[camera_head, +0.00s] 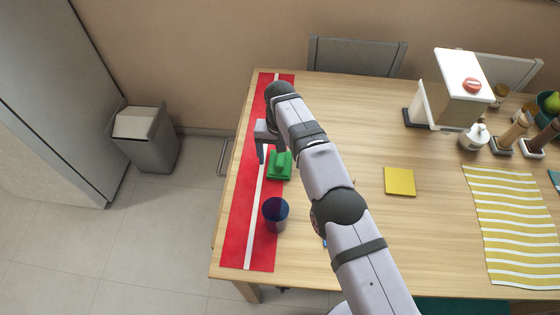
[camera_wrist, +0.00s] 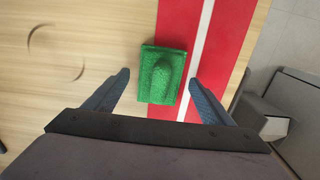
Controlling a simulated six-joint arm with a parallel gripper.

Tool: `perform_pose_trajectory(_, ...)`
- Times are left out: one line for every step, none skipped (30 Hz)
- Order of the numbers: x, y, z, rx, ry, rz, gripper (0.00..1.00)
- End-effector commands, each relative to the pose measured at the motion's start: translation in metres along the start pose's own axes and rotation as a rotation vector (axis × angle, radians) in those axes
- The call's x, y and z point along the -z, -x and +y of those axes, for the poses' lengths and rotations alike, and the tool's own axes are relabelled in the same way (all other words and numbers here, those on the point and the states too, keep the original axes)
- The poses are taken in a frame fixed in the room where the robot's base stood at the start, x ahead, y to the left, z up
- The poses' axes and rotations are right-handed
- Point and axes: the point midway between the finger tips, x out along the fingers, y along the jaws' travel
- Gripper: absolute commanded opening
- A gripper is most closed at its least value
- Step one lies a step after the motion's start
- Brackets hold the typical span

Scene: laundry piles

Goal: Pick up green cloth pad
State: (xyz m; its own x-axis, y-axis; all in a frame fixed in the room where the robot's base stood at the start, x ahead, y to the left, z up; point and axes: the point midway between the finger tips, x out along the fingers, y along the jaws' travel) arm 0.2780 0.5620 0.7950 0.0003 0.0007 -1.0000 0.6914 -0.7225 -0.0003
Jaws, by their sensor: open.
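The green cloth pad (camera_head: 280,166) lies at the right edge of a red runner with a white stripe, partly on the bare wood. In the wrist view the green cloth pad (camera_wrist: 162,75) is a textured square with a raised lump on top, lying between and beyond my fingertips. My gripper (camera_wrist: 158,76) is open, with one finger to each side of the pad in that view and nothing held. In the head view my gripper (camera_head: 264,150) is beside the pad, partly hidden by my arm. I cannot tell its exact height.
The red runner (camera_head: 238,225) lies along the table's left edge. A dark blue cup (camera_head: 275,213) stands on it nearer the front. A yellow square (camera_head: 399,181) lies to the right, then a yellow striped cloth (camera_head: 512,225). Bare wood (camera_head: 375,130) lies between.

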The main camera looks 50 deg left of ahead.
Motion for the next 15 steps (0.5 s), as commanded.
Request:
perform_pose_trajectory(-0.0004,-0.0021,0.0002,-0.001,0.0,-0.001,0.77)
perform_pose_trajectory(-0.0005,-0.0028,0.0002,-0.001,0.0,-0.001,0.77)
perform_pose_trajectory(-0.0004,-0.0034,0.0002,-0.001,0.0,-0.001,0.77)
perform_pose_trajectory(-0.0004,-0.0035,0.0002,-0.001,0.0,-0.001,0.77)
perform_pose_trajectory(-0.0004,-0.0035,0.0002,0.0,0.0,-0.001,0.77)
perform_pose_trajectory(-0.0003,-0.0035,0.0002,0.0,0.0,-0.001,0.77)
perform_pose_trajectory(-0.0003,-0.0034,0.0002,0.0,0.0,-0.001,0.77)
perform_pose_trajectory(-0.0003,-0.0034,0.0002,0.0,0.0,-0.001,0.77)
perform_pose_trajectory(-0.0003,-0.0033,0.0002,0.0,0.0,-0.001,0.69)
perform_pose_trajectory(-0.0003,-0.0033,0.0002,0.0,0.0,-0.001,0.62)
perform_pose_trajectory(-0.0003,-0.0032,0.0002,0.0,0.0,-0.001,0.55)
perform_pose_trajectory(-0.0003,-0.0031,0.0002,0.0,0.0,-0.001,0.46)
perform_pose_trajectory(-0.0003,-0.0031,0.0002,0.0,0.0,-0.001,0.38)
perform_pose_trajectory(-0.0003,-0.0031,0.0002,0.0,0.0,-0.001,0.32)
perform_pose_trajectory(-0.0002,-0.003,0.0003,0.0,0.0,-0.001,0.32)
